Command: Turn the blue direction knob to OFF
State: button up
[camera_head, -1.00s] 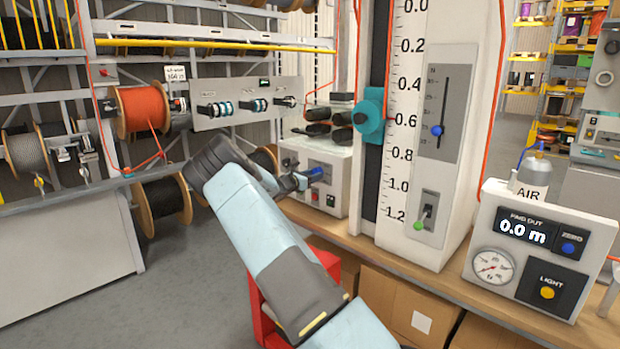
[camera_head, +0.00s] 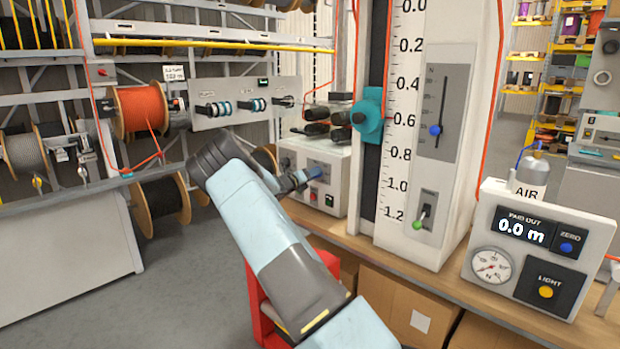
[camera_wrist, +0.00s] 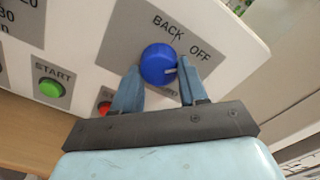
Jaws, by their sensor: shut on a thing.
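The blue direction knob (camera_wrist: 155,66) sits on a grey plate with the labels BACK and OFF; a further label below is mostly hidden by a finger. Its white mark points to the right, a little below the word OFF as far as I can tell. My gripper (camera_wrist: 159,78) has one finger on each side of the knob and is shut on it. In the head view my gripper (camera_head: 302,181) is at the front of the white control box (camera_head: 338,187), and the knob (camera_head: 317,173) shows just beyond the fingers.
A green START button (camera_wrist: 50,88) and a red button (camera_wrist: 104,107), partly hidden by a finger, are on the same panel. A tall white scale column (camera_head: 408,180) stands right of the box. The paid-out display (camera_head: 523,228) reads 0.0 m. Cardboard boxes (camera_head: 398,305) are under the bench.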

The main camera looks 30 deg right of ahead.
jog(key=shift+s+d+n, duration=0.15)
jog(key=shift+d+n, duration=0.15)
jog(key=o, duration=0.8)
jog(key=shift+o, duration=1.3)
jog(key=shift+a, duration=0.2)
jog(key=v, duration=1.3)
jog(key=shift+a, duration=0.35)
